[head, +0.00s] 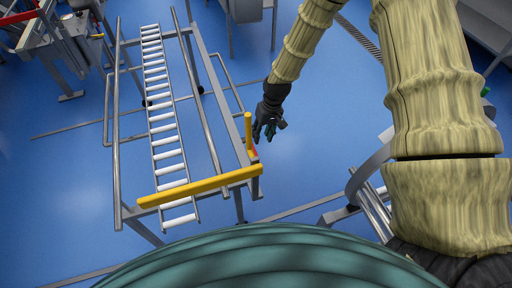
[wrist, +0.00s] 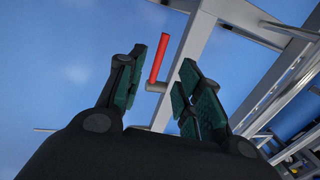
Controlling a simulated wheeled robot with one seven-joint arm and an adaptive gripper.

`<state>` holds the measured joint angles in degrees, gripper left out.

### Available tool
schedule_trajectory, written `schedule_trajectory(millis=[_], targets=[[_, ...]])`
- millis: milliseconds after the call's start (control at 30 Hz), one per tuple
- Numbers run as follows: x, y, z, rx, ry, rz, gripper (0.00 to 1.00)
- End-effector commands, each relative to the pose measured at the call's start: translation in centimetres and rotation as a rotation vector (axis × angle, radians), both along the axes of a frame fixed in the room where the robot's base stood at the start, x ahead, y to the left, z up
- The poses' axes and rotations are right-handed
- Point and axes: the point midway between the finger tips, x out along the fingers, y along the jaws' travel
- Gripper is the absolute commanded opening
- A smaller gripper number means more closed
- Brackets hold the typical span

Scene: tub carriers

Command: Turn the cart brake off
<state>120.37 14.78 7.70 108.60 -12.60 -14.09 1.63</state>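The brake lever is a red bar (wrist: 160,58) on a short grey pivot (wrist: 156,87) fixed to the cart's metal frame, in the wrist view. It stands upright there, leaning slightly right. A small red patch (head: 254,153) shows by the cart's right corner in the head view. The cart (head: 117,150) is a grey frame with a lane of white rollers. My gripper (wrist: 174,55) is open, with its green-padded fingers on either side of the lever in the picture. I cannot tell whether they touch it. In the head view my gripper (head: 267,132) hangs just right of the cart corner.
A yellow bar (head: 200,187) crosses the cart's near end, and a yellow post (head: 248,132) rises at its right corner. Other metal equipment (head: 75,40) stands at the back left. Blue floor (head: 320,120) is free to the right of the cart.

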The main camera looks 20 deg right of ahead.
Motion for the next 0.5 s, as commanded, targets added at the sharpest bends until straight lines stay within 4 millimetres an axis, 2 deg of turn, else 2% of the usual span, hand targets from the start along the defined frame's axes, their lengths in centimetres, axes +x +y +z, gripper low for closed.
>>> schedule_trajectory(millis=[500], targets=[[-0.2,1.4,-6.0,0.000,0.002,0.000,0.35]])
